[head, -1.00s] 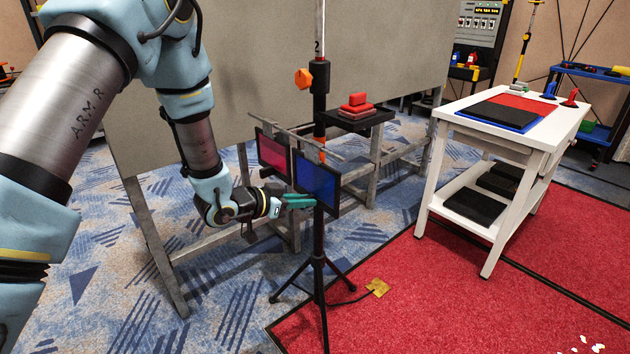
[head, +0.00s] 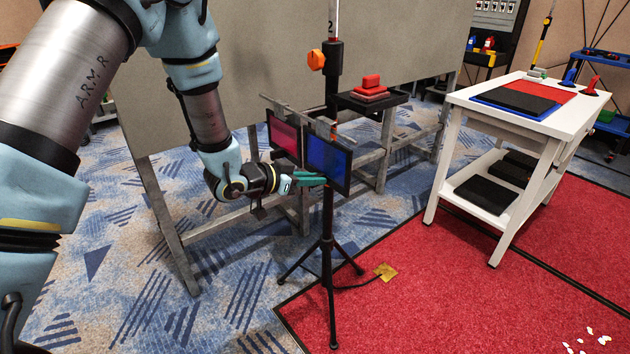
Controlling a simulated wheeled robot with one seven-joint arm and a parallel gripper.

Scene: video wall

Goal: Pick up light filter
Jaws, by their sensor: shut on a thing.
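A blue light filter (head: 328,162) in a dark frame is in the middle of the head view, in front of the tripod stand (head: 328,235). A pink light filter (head: 284,138) in a similar frame is just behind it to the left. My gripper (head: 312,180) comes in from the left, with its green fingers at the lower left edge of the blue filter. It is shut on that filter's edge; the exact contact is partly hidden. A grey crossbar (head: 300,116) runs above both filters; whether the filters still hang from it cannot be told.
A small black shelf (head: 366,103) with red blocks (head: 371,82) is behind the filters. A large grey panel (head: 260,60) stands at the back. A white cart (head: 462,128) is at the right. The red carpet (head: 440,275) in front is mostly clear.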

